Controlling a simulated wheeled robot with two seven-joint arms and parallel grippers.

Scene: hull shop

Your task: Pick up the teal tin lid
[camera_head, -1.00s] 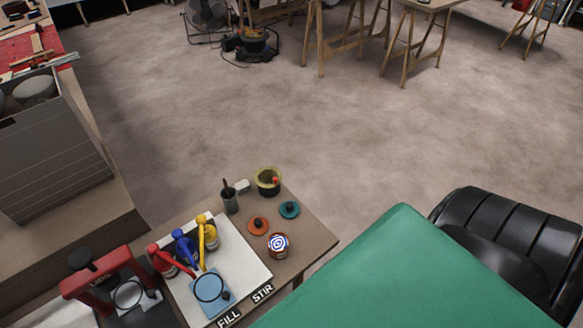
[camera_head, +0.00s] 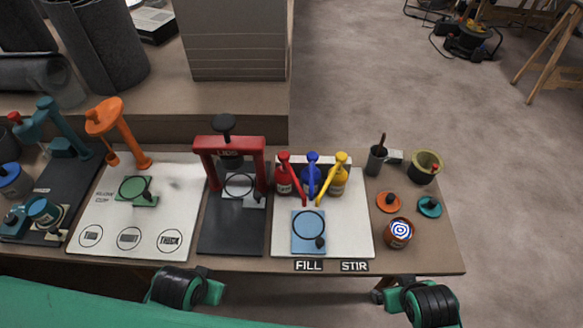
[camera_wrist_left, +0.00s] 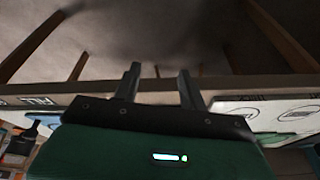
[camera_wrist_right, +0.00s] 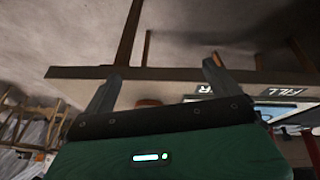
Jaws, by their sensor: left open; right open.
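The teal tin lid (camera_head: 429,207) is a small teal disc with a dark knob. It lies on the right end of the bench, right of a similar orange lid (camera_head: 388,202). A tin with a blue and white spiral top (camera_head: 399,232) stands just in front of the two lids. My left gripper (camera_wrist_left: 158,70) is open and empty, near the bench's front edge. My right gripper (camera_wrist_right: 160,72) is open and empty, also near the front edge, apart from the teal lid. In the head view both arms end in front of the bench; their fingers are not clear there.
Behind the lids stand an olive pot (camera_head: 425,167) and a dark cup (camera_head: 377,160) with a handle. Left are red, blue and yellow pump bottles (camera_head: 311,178) on a white board (camera_head: 350,236) and a red press (camera_head: 230,149). Open floor lies right of the bench.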

